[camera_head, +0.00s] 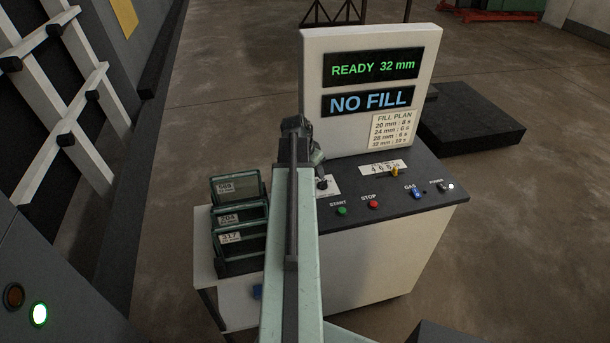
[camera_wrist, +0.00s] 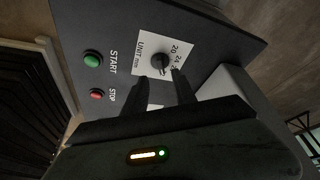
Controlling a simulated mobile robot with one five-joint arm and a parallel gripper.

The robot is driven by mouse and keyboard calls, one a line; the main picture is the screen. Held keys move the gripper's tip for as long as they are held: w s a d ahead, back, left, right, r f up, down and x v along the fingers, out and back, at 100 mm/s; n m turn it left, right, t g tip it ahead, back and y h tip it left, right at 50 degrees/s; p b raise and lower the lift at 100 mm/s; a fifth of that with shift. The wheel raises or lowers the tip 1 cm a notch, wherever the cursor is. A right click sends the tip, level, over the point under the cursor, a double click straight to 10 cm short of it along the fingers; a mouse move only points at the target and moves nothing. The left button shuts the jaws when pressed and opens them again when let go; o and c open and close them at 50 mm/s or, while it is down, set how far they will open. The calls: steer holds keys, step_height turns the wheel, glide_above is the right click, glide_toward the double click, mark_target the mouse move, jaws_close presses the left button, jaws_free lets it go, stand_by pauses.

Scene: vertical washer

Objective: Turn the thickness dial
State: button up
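The thickness dial (camera_wrist: 160,62) is a small black knob on a white label in the wrist view. The label reads "UNIT mm" with 20, 24 and a partly hidden number. The dial also shows in the head view (camera_head: 322,184), partly behind my arm. My gripper (camera_wrist: 161,80) has its two dark fingers apart, with the tips just below the dial in the wrist view. I cannot tell whether they touch it. In the head view my gripper (camera_head: 319,166) is over the dial. The upper display (camera_head: 371,66) reads "READY 32 mm".
The green START (camera_head: 342,211) and red STOP (camera_head: 373,204) buttons are right of the dial. A slider (camera_head: 395,170), blue GAS control (camera_head: 416,193) and power switch (camera_head: 441,187) are farther right. A rack (camera_head: 238,265) of framed panes stands left. The upright panel (camera_head: 310,120) rises behind.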

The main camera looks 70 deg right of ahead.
mark_target(322, 182)
steer(key=b+x, duration=0.7)
steer(key=x, duration=0.1)
steer(key=shift+d, duration=0.1)
steer(key=shift+r, duration=0.1)
jaws_close()
steer(key=shift+w, duration=0.1)
